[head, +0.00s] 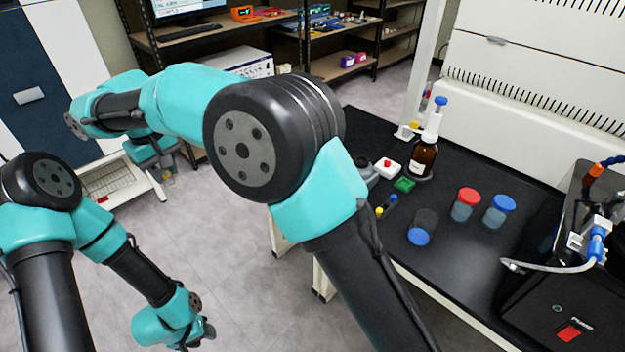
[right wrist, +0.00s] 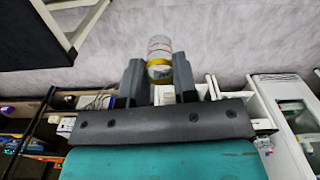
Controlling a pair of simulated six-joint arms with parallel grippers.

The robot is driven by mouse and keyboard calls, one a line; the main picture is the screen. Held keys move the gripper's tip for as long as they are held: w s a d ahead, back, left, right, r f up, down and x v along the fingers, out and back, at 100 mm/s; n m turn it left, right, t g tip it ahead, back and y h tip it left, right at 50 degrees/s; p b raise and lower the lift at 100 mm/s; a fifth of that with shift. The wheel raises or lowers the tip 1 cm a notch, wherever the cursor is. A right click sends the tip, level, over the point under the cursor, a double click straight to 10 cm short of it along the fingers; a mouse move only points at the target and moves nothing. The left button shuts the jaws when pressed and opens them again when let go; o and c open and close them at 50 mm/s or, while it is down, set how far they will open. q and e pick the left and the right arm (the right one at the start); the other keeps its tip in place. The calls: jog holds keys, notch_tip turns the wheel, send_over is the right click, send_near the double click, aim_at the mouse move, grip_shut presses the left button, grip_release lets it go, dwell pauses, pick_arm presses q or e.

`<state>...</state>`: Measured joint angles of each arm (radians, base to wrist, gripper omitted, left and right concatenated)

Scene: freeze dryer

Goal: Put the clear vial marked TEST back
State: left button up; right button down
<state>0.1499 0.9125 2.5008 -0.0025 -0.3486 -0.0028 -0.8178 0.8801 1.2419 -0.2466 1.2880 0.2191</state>
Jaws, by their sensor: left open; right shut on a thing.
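My right gripper (right wrist: 159,85) is shut on a clear vial (right wrist: 160,48) with a yellow band, seen in the right wrist view. The vial sticks out past the fingertips; no TEST marking is readable. In the head view, my right gripper (head: 165,168) is small and far off at the left, pointing down above the floor beside a white drawer-like tray (head: 150,188). My left gripper (head: 205,333) is open and appears empty, low near the bottom of the head view, over the floor and away from the table; its fingertips are small there.
The black table (head: 450,245) holds a brown bottle (head: 425,158), a red-capped jar (head: 465,205), a blue-capped jar (head: 498,211) and a dark jar with a blue end (head: 422,228). A shelf (head: 280,30) stands behind. Grey floor (head: 225,220) is clear between.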

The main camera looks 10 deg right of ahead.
jog(key=w+d+f+n, duration=0.4)
jog(key=w+d, duration=0.3)
jog(key=d, duration=0.7)
jog(key=w+d+f+n, duration=0.5)
jog(key=w+d+f, duration=0.1)
jog(key=d, duration=0.9)
jog(key=w+d+f+n, duration=0.4)
jog(key=w+d, duration=0.4)
jog(key=d, duration=0.6)
jog(key=shift+d+f+n, duration=0.15)
jog(key=shift+f+n, duration=0.15)
jog(key=shift+f, duration=0.25)
jog(key=shift+w, duration=0.1)
jog(key=shift+f, duration=2.45)
jog(key=shift+f, duration=2.55)
